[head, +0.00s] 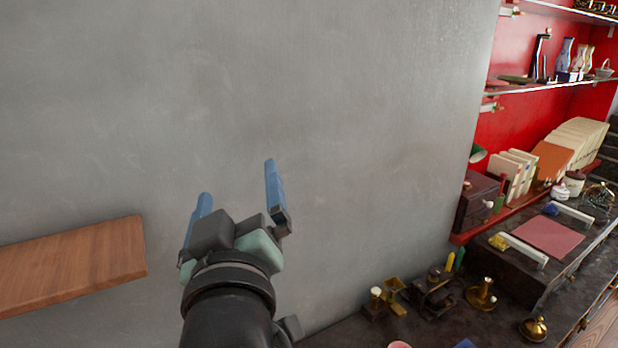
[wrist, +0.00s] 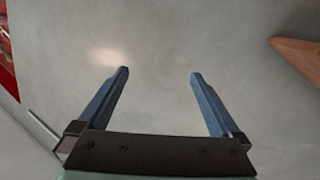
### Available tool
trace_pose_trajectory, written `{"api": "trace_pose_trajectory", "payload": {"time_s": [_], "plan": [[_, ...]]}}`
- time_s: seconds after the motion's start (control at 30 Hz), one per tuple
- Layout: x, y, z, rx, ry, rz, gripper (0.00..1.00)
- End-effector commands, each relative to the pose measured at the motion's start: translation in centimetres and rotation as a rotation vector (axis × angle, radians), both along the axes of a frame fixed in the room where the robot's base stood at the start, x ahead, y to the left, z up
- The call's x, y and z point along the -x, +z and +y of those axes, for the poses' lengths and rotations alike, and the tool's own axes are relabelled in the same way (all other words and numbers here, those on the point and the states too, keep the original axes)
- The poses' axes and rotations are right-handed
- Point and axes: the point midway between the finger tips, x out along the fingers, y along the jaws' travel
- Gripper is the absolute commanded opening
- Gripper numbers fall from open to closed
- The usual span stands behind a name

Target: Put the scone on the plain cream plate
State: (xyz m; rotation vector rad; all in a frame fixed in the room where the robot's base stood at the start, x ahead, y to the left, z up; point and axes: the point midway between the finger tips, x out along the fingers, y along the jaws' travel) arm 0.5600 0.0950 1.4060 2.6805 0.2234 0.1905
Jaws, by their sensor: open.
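My gripper (head: 237,180) is raised in front of a bare grey wall in the head view. Its two blue fingers are wide apart with nothing between them. In the wrist view the open fingers (wrist: 159,77) also face the plain wall. I see neither a scone nor a plain cream plate that I can make out in either view.
A wooden shelf (head: 75,265) juts in at the left. A dark counter (head: 350,332) at lower right holds small brass items (head: 482,295) and a pink mat (head: 547,236). Red shelves (head: 500,130) with books and vases stand at right. Space before the wall is clear.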

Motion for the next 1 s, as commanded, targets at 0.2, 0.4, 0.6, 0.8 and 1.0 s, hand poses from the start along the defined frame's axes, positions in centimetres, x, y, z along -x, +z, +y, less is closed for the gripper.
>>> {"api": "trace_pose_trajectory", "payload": {"time_s": [0.2, 0.4, 0.6, 0.8, 1.0], "plan": [[7.1, 15.6, -7.3, -0.353, -0.024, -0.461, 1.0], [11.7, 20.5, -9.4, -0.472, 0.021, -0.648, 1.0], [12.1, 20.8, -9.6, -0.483, 0.028, -0.663, 1.0], [12.0, 20.8, -9.6, -0.482, 0.028, -0.66, 1.0], [12.0, 20.7, -9.5, -0.481, 0.027, -0.658, 0.84]]}}
